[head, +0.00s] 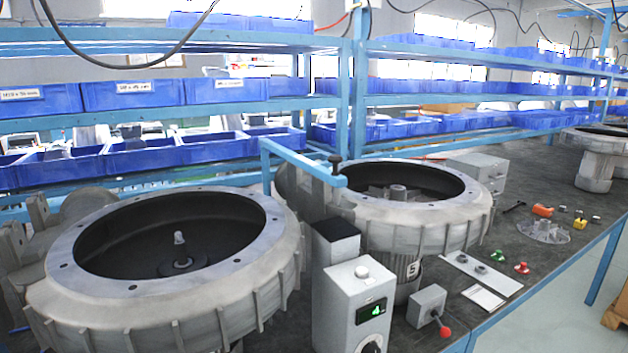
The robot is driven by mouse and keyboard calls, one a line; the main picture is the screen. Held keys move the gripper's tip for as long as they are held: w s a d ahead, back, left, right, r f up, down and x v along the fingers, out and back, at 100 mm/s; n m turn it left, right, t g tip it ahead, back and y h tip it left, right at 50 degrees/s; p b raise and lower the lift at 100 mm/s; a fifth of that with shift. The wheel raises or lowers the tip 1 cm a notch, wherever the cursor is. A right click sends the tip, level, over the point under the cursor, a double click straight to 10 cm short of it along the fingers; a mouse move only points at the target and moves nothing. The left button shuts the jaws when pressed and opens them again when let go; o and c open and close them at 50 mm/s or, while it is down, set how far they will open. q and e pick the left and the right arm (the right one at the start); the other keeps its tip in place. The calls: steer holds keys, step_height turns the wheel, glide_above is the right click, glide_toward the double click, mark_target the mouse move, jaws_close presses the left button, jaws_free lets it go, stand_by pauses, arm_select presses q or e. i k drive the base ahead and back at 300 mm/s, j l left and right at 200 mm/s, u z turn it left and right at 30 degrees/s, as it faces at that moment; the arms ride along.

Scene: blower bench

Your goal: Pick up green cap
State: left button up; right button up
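A small green piece (498,256), likely the green cap, lies on the dark bench top to the right of the second blower housing. A small red piece (522,268) with some green at its base lies just to its right. Both are too small to make out in detail. Neither of my grippers shows in the head view.
Two large grey blower housings (60,284) fill the left and middle. A grey control box (352,300) and a small box with a red knob (445,331) stand in front. A plate with nuts (482,284), an orange piece (542,211) and a clear impeller (543,231) lie nearby.

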mark_target(497, 256)
steer(key=i+l, duration=0.15)
steer(key=l, duration=0.2)
steer(key=i+l, duration=0.1)
steer(key=l, duration=0.3)
steer(key=i+l, duration=0.15)
steer(key=l, duration=0.2)
steer(key=i+l, duration=0.1)
steer(key=l, duration=0.3)
steer(key=i+l, duration=0.15)
steer(key=l, duration=0.2)
steer(key=i+l, duration=0.15)
steer(key=l, duration=0.25)
steer(key=i+l, duration=0.1)
steer(key=l, duration=0.25)
steer(key=i+l+u, duration=0.1)
steer(key=l, duration=0.3)
